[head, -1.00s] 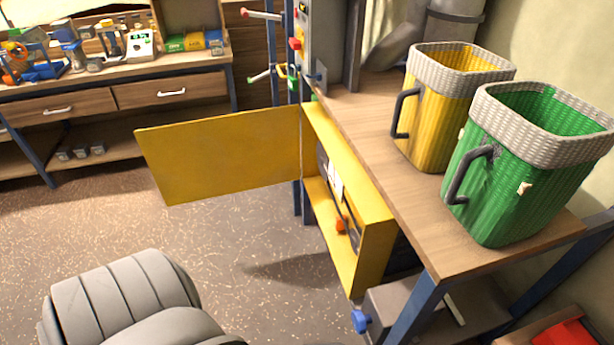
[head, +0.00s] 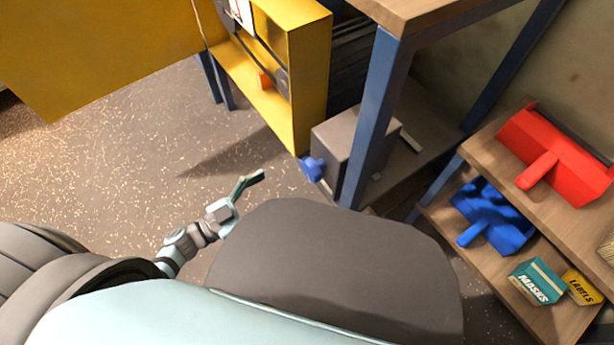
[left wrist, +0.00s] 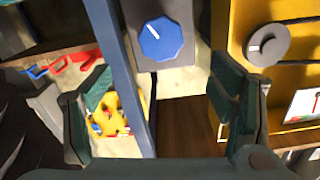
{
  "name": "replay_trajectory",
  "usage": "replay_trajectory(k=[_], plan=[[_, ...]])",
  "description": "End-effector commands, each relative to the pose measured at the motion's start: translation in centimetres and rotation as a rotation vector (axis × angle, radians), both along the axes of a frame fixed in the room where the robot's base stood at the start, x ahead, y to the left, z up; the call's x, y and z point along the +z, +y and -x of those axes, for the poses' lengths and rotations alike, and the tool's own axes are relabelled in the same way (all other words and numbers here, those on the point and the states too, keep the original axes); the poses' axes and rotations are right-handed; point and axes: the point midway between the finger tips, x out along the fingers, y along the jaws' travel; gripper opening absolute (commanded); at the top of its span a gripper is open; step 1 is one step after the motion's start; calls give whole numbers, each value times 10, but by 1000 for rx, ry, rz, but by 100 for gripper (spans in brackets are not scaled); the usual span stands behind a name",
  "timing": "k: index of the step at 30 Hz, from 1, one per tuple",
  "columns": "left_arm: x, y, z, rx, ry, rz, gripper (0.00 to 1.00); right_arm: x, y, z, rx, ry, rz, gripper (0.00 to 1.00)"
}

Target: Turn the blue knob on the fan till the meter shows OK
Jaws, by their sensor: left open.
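The blue knob (head: 312,168) sticks out from the front of a grey box (head: 345,145), the fan, low under the wooden table top. In the left wrist view the knob (left wrist: 161,41) is a faceted blue disc with a white mark, at the upper middle. My left gripper (head: 250,184) is open and empty, to the left of the knob in the head view and apart from it. Its fingers (left wrist: 162,85) stand either side of the left wrist picture, with the knob above and between them. My right gripper is out of view.
A blue table leg (head: 370,120) stands right beside the fan. The yellow cabinet (head: 310,70) is behind left, its door (head: 90,50) swung open. A shelf at right holds a red dustpan (head: 560,155) and a blue one (head: 492,222). The floor left of the knob is clear.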

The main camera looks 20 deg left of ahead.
Motion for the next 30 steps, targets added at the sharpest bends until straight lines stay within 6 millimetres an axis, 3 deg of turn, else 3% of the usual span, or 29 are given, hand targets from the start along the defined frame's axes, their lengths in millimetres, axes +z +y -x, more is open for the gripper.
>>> replay_trajectory(k=[6,12,22,23,30], plan=[[0,-40,-50,4,-3,2,77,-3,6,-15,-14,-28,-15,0],[-1,-67,-82,6,0,0,77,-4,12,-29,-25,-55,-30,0],[1,-74,-91,5,2,-1,77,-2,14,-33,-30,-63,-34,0],[1,-74,-91,5,2,-1,75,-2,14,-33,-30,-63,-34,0],[0,-74,-90,5,2,-1,37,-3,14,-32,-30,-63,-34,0]])
